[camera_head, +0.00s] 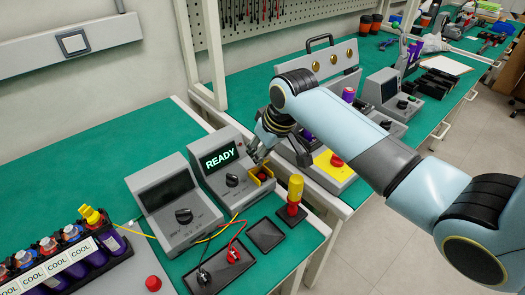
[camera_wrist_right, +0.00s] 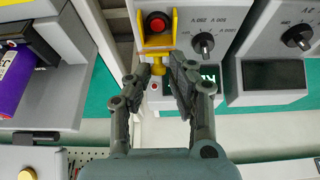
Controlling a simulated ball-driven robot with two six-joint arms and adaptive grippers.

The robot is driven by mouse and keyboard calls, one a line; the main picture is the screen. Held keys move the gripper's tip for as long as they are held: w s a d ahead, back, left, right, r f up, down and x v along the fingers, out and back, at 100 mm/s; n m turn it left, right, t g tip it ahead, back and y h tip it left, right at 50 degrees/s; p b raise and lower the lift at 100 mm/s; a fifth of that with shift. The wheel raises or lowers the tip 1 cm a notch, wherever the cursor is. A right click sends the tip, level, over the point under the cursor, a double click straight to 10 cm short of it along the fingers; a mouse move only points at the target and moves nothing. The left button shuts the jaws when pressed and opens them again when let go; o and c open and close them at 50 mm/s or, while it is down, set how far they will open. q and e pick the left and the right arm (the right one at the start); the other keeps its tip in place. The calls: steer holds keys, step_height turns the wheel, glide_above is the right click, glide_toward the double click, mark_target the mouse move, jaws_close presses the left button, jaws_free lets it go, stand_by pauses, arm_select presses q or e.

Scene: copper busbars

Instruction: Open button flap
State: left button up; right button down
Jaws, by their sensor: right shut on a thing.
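The tester with the lit READY screen (camera_head: 220,157) stands on the green bench. On its front right is a yellow button flap (camera_head: 258,168) with a red button showing in its yellow surround. In the right wrist view, the red button (camera_wrist_right: 157,22) shows at the top, framed by the yellow flap (camera_wrist_right: 158,43). A yellow tab of the flap points down between the fingertips. My right gripper (camera_wrist_right: 159,70) is shut on this tab. In the head view, my right gripper (camera_head: 258,150) is just above the flap. My left gripper is not in view.
A second grey tester (camera_head: 170,200) with a dark screen stands to the left. A yellow and red post (camera_head: 294,195) and black trays (camera_head: 265,235) are in front.

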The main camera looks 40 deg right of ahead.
steer(key=shift+w+r, duration=0.1)
steer(key=shift+r, duration=0.05)
steer(key=w+g+p, duration=0.1)
steer(key=p, duration=0.1)
steer(key=shift+w+r+g+p, duration=0.15)
steer(key=shift+r+g+p, duration=0.2)
steer(key=shift+r+g, duration=0.05)
steer(key=shift+w+g, duration=0.35)
steer(key=shift+g, duration=0.05)
steer(key=shift+w+g, duration=0.3)
steer(key=shift+g, duration=0.1)
steer(key=w+g+b, duration=0.1)
steer(key=g+b, duration=0.1)
steer(key=b, duration=0.2)
steer(key=w+f+g+b, duration=0.1)
steer(key=w+g+b, duration=0.1)
steer(key=b, duration=0.2)
steer(key=shift+a+g+h, duration=0.1)
steer(key=shift+g+h, duration=0.2)
steer(key=shift+h, duration=0.1)
steer(key=shift+w+r+b, duration=0.1)
steer(key=shift+r+b, duration=0.05)
steer(key=shift+b, duration=0.3)
